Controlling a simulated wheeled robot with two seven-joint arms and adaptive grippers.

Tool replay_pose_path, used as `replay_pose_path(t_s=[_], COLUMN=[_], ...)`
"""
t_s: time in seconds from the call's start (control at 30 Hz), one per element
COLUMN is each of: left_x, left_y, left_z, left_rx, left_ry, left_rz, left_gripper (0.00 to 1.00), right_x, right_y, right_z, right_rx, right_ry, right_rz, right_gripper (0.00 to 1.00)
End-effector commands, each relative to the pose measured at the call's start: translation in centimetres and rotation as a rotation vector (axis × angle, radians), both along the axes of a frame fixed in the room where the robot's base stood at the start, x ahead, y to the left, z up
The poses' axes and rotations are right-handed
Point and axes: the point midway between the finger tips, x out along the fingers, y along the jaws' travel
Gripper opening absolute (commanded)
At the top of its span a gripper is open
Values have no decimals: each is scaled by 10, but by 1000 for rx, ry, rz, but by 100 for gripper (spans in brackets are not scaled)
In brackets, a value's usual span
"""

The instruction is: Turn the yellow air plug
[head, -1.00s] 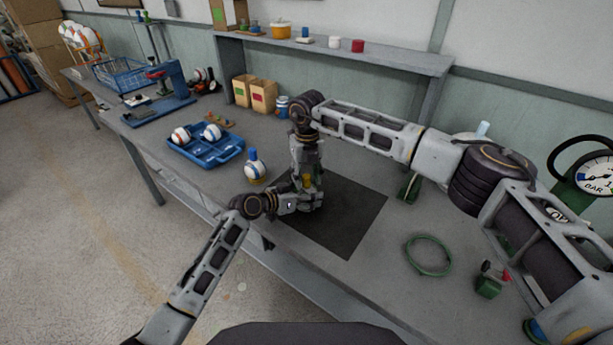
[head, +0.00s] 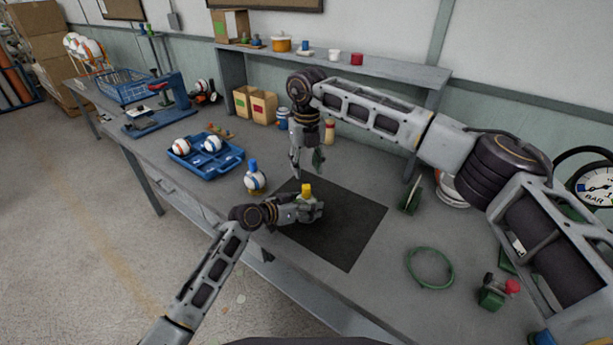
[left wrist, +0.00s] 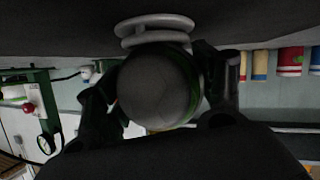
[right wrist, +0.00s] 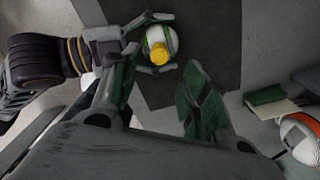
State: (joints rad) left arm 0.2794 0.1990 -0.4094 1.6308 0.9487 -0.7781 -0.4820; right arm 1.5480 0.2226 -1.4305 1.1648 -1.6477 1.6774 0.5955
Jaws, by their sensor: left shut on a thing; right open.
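The yellow air plug (head: 306,190) stands upright on top of a ball over the dark mat (head: 351,228). In the right wrist view the plug (right wrist: 160,53) sits on the white and green ball (right wrist: 170,38). My left gripper (head: 312,211) is shut on this ball from the side. In the left wrist view the ball (left wrist: 158,92) is between its fingers, against a pale ring-shaped stand (left wrist: 155,28). My right gripper (head: 307,165) points down, open and empty, above and behind the plug. Its green-padded fingers (right wrist: 162,98) are apart, with the plug beyond them.
A ball with a blue plug (head: 255,180) stands left of the mat. A blue tray (head: 222,155) with two balls lies behind it. A green hose ring (head: 430,267) and a green box with a red knob (head: 494,293) lie at the right.

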Motion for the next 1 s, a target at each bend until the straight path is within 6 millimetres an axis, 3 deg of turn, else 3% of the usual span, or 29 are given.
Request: replay_pose_path(t_s=[0.3,0.77,0.8,1.0], left_x=[0,0,0,0], left_y=[0,0,0,0], left_z=[1,0,0,0], left_rx=[-1,-1,-1,-1], left_ry=[-1,-1,-1,-1], left_rz=[0,0,0,0], left_gripper=[44,44,71,97], right_x=[0,0,0,0], right_y=[0,0,0,0], right_z=[30,33,33,33], right_rx=[0,0,0,0], right_ry=[-1,-1,-1,-1], right_rz=[1,0,0,0], right_gripper=[46,46,46,46])
